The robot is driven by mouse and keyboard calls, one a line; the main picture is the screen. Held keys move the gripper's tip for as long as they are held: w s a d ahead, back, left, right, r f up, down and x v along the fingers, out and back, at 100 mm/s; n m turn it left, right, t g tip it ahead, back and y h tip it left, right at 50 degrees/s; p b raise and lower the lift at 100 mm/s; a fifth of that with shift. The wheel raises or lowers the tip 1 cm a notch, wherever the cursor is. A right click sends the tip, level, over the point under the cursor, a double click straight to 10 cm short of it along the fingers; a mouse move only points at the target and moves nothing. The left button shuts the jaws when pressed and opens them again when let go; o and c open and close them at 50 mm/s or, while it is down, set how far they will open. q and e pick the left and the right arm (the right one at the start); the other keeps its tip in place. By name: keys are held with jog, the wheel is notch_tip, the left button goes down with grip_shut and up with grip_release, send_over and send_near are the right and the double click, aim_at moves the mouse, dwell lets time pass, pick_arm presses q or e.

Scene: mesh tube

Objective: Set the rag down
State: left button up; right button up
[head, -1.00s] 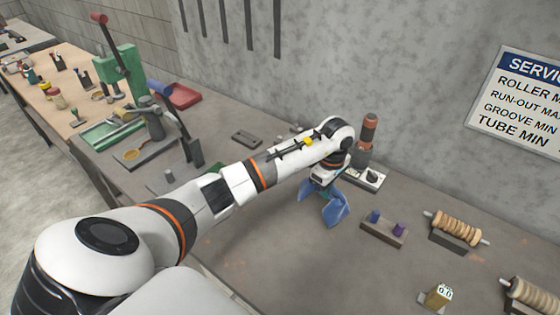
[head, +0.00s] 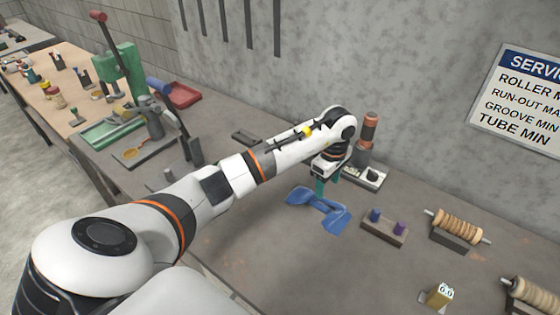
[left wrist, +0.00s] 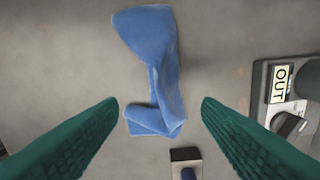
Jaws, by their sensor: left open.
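The blue rag (head: 322,211) lies crumpled on the grey bench top, below and just in front of my left gripper (head: 320,188). In the left wrist view the rag (left wrist: 160,70) lies spread and folded on the bench, seen between and beyond the two green fingers. My left gripper (left wrist: 160,105) is open, its fingers wide apart with nothing between them, and it appears to be above the rag. My right gripper is not in view.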

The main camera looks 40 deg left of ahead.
pick_arm(q)
notch_tip(320, 180, up, 10)
jog(key=b, duration=0.2)
jog(key=shift+f, duration=0.15)
dwell(0.4)
